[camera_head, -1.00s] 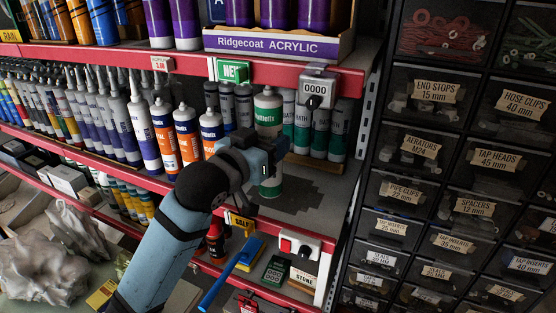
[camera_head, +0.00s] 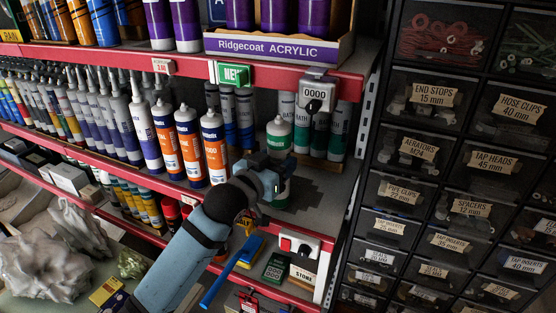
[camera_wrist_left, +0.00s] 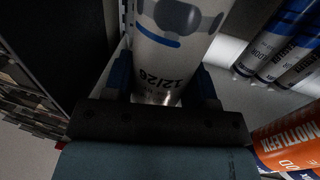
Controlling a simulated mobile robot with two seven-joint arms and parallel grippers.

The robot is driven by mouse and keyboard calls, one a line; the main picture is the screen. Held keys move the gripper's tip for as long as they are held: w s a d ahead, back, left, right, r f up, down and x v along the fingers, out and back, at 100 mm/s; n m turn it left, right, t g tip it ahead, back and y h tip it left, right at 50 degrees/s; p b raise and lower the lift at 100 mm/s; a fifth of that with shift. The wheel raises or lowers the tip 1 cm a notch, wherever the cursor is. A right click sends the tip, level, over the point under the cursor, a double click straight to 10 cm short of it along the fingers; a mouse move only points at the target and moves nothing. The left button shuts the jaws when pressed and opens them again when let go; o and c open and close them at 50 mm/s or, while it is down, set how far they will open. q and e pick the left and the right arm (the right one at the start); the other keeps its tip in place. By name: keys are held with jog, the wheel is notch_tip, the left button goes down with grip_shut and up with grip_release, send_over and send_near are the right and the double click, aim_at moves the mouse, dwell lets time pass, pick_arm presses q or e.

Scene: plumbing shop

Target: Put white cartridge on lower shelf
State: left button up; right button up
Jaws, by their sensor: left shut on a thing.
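In the left wrist view the white cartridge (camera_wrist_left: 172,55) sits between the blue fingers, showing blue print and "12/26". Its base is near the shelf surface; I cannot tell whether it touches. My right gripper is not in view.
White-and-orange cartridges (camera_head: 214,148) stand close to the left. Green-and-white cartridges (camera_head: 322,135) stand behind to the right. The upper shelf's red edge (camera_head: 190,68) and a grey counter box marked 0000 (camera_head: 316,95) overhang the space. Drawers (camera_head: 440,150) fill the right.

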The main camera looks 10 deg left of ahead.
pick_arm(q)
jog(key=o, duration=0.9)
jog(key=shift+f, duration=0.15)
jog(key=o, duration=0.3)
jog(key=shift+r, duration=0.25)
jog(key=b+v, duration=0.2)
jog(key=v, duration=1)
jog(key=s+a+f+n+g+y, duration=0.1)
jog(key=s+f+g+y, duration=0.2)
jog(key=f, duration=1.8)
jog(key=s+f+g, duration=0.1)
jog(key=s+f, duration=0.4)
jog(key=f, duration=0.1)
jog(key=s+f, duration=0.5)
jog(key=f, duration=0.1)
jog(key=s+a+f+g, duration=0.1)
jog(key=s+f, duration=0.5)
jog(key=shift+f+g, duration=0.3)
jog(key=shift+f, duration=0.1)
